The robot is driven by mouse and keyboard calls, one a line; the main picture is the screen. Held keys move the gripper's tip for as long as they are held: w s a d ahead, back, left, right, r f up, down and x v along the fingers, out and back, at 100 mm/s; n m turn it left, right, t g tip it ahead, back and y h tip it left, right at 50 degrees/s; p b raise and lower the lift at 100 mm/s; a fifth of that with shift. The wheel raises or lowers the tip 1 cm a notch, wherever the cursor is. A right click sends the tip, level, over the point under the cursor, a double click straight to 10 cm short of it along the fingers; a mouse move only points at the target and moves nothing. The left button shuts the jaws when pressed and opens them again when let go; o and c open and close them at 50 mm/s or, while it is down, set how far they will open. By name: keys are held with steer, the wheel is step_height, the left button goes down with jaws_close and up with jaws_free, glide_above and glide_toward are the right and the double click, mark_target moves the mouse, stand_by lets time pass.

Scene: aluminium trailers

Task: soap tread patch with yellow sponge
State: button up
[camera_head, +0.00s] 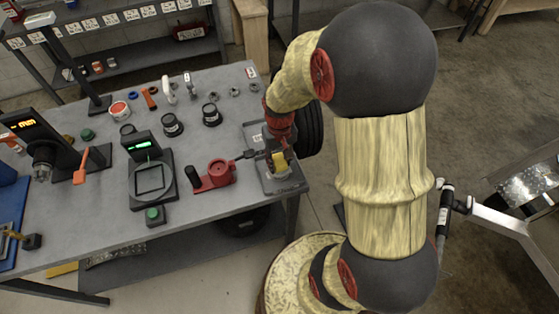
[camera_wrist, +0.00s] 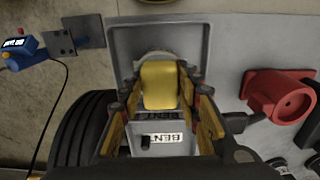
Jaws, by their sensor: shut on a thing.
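The yellow sponge (camera_wrist: 158,86) sits between my gripper's fingers in the wrist view, and my gripper (camera_wrist: 159,92) is shut on it. In the head view the sponge (camera_head: 280,162) shows as a small yellow block at my gripper (camera_head: 278,154), over the grey tray at the bench's right end. A pale rounded thing (camera_wrist: 155,57) shows just behind the sponge; I cannot tell what it is. A black tyre (camera_head: 309,127) stands beside the bench's right edge, and its ribbed tread (camera_wrist: 83,132) shows left of my gripper in the wrist view. I cannot make out a separate tread patch.
Black round pots (camera_head: 172,125) stand behind. Open floor lies right of the bench.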

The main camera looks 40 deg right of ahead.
mark_target(280, 162)
steer(key=shift+s+f, duration=0.1)
steer(key=shift+f, duration=0.35)
stand_by(1.4)
steer(key=shift+r+p, duration=2.8)
steer(key=shift+r, duration=0.8)
